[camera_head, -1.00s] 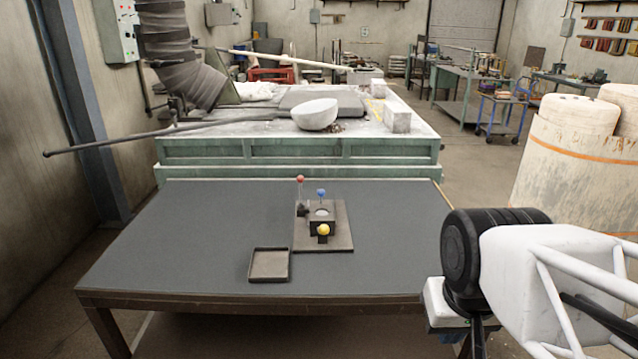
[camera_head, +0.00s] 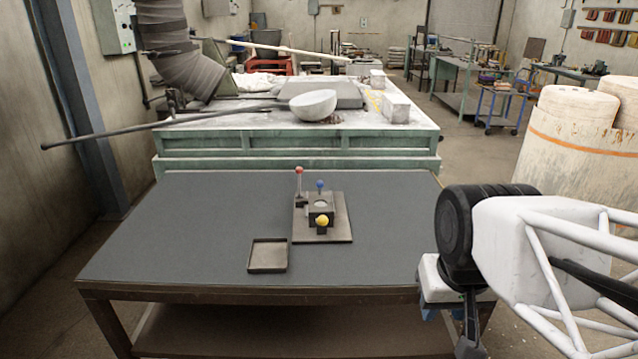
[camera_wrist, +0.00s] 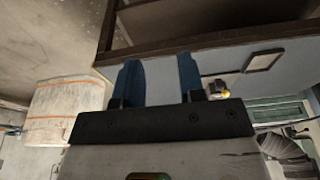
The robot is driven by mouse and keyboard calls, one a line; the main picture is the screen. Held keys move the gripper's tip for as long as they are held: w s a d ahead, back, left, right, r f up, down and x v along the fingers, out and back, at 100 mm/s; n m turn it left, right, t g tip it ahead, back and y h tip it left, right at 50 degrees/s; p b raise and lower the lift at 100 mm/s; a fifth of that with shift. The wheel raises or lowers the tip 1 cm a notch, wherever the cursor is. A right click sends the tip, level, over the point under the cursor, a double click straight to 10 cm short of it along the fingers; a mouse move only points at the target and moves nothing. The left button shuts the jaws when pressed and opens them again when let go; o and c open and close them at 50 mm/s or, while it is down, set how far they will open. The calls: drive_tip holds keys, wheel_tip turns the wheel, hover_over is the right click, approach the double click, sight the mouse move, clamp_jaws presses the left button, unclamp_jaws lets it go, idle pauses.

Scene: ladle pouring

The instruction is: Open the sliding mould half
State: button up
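The mould (camera_head: 320,204) is a small dark block with a pale round opening on top. It stands on a dark base plate (camera_head: 340,228) on the table. A yellow knob (camera_head: 322,221) is on its near side and a blue knob (camera_head: 320,184) behind its top. A red-topped lever (camera_head: 299,171) stands at its back left. I cannot tell whether the halves are apart. My gripper (camera_wrist: 160,78), with two blue fingers, is open and empty. In the head view it is at the right, beyond the table's right edge and well away from the mould. The yellow knob also shows in the wrist view (camera_wrist: 218,91).
A shallow dark tray (camera_head: 268,266) lies left of the base plate. The rest of the tabletop (camera_head: 180,235) is clear. Behind is a green-sided bench (camera_head: 300,148) with a white bowl (camera_head: 313,106) and a long rod. Large pale drums (camera_head: 570,150) stand at the right.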

drive_tip(key=w+a+r, duration=0.1)
drive_tip(key=w+r, duration=0.1)
drive_tip(key=w, duration=0.5)
drive_tip(key=w+a+r, duration=0.2)
drive_tip(key=w+r, duration=0.1)
drive_tip(key=w, duration=0.5)
drive_tip(key=m+g+y, duration=0.2)
hover_over(320, 184)
drive_tip(key=w+d, duration=0.1)
wheel_tip(320, 184, down, 8)
drive_tip(key=shift+d+f, duration=0.15)
drive_tip(key=shift+d, duration=0.05)
drive_tip(key=shift+f, duration=0.15)
drive_tip(key=shift+w+a+f, duration=0.1)
drive_tip(key=shift+a+f, duration=0.15)
drive_tip(key=shift+f, duration=1)
drive_tip(key=shift+a+f, duration=0.2)
drive_tip(key=shift+f, duration=1)
drive_tip(key=shift+w+a+f, duration=0.1)
drive_tip(key=shift+a+f, duration=0.15)
drive_tip(key=shift+f, duration=1)
drive_tip(key=shift+c, duration=0.2)
clamp_jaws()
